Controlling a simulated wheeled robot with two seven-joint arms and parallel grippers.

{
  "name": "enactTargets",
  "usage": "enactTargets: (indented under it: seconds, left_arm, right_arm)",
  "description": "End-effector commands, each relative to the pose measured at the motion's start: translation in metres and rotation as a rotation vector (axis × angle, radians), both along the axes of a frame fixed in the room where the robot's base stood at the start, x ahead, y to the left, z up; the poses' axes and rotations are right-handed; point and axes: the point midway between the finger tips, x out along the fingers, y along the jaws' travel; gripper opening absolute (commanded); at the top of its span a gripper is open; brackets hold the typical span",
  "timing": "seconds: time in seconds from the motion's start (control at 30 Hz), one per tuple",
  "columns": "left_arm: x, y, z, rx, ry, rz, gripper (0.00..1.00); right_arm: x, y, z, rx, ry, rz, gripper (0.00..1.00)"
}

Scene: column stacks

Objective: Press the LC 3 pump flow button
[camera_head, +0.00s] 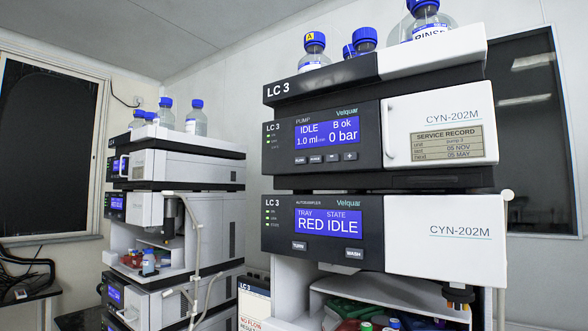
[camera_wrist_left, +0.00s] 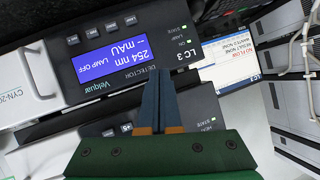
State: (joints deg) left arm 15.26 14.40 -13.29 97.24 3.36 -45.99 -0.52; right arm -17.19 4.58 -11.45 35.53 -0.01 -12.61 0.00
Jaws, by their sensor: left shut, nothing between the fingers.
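The LC 3 pump (camera_head: 322,135) is the upper labelled module of the near stack in the head view. Its blue screen (camera_head: 327,131) reads IDLE, B ok, 1.0 ml and 0 bar. A row of small dark buttons (camera_head: 324,158) lies below the screen; the leftmost labels are too small to read surely. My left gripper (camera_wrist_left: 158,75) shows only in the left wrist view, shut and empty. Its fingertips overlap the lower edge of an upside-down LC 3 detector panel (camera_wrist_left: 110,88) in the picture; contact cannot be told. My right gripper is in neither view.
The LC 3 autosampler (camera_head: 322,253) sits below the pump, above an open bay with vials. Capped bottles (camera_head: 313,48) stand on top. A second stack (camera_head: 180,165) stands to the left. A notice (camera_wrist_left: 228,68) shows beside the detector.

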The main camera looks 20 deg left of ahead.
Motion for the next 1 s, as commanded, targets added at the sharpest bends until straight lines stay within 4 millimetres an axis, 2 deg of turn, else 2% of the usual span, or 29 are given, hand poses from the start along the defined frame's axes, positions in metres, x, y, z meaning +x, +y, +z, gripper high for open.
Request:
enactTargets:
  seconds: [0.03, 0.2, 0.5, 0.67, 0.77, 1.0]
  left_arm:
    - [0.01, 0.0, 0.026, 0.007, -0.051, -0.005, 0.0]
    - [0.034, -0.001, 0.106, 0.023, -0.214, -0.026, 0.0]
    - [0.051, -0.003, 0.232, 0.053, -0.471, -0.055, 0.0]
    - [0.052, -0.002, 0.298, 0.073, -0.615, -0.065, 0.0]
    - [0.049, -0.001, 0.345, 0.088, -0.715, -0.072, 0.0]
    - [0.022, 0.001, 0.462, 0.131, -0.97, -0.083, 0.0]
  right_arm:
    - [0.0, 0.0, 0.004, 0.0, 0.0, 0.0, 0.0]
    - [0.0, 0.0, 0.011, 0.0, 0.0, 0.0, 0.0]
    - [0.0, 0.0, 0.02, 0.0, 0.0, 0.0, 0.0]
    - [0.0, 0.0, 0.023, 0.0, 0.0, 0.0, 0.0]
    - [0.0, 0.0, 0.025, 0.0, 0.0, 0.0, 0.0]
    - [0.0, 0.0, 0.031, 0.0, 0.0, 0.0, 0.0]
